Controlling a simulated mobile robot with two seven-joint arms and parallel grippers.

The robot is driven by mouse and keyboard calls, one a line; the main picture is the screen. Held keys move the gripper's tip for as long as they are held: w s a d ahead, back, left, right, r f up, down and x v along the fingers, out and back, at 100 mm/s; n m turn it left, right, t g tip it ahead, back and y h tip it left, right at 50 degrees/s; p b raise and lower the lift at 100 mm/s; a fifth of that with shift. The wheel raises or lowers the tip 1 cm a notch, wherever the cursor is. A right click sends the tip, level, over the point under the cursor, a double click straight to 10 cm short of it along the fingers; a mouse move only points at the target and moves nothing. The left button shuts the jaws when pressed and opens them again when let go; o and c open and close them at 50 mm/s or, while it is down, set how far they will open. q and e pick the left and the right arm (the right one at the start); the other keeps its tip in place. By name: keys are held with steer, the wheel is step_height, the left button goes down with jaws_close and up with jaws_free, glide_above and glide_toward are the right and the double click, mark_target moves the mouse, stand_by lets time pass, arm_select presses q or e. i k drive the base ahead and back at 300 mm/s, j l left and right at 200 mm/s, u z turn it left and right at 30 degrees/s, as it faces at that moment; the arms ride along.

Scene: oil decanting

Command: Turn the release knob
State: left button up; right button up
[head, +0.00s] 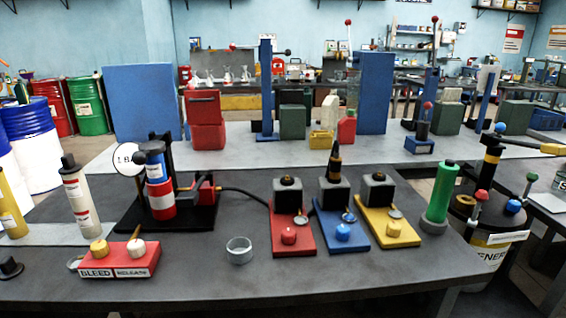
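A red box (120,265) stands on the front table at the left. Its front carries two labels, BLEED and RELEASE. The release knob (136,248) is white and round and sits on top above the RELEASE label, with a thin yellow pointer slanting up from it. A yellow knob (99,248) sits above the BLEED label. Neither of my grippers shows in the head view, and nothing touches the knobs.
Behind the box, a red, white and blue cylinder (161,196) stands on a black base. A white cylinder (77,195) stands behind left. A clear glass dish (239,249) sits to the right, before red, blue and yellow plates. The table front is mostly clear.

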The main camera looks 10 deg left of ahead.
mark_target(136, 249)
steer(key=u, duration=1.35)
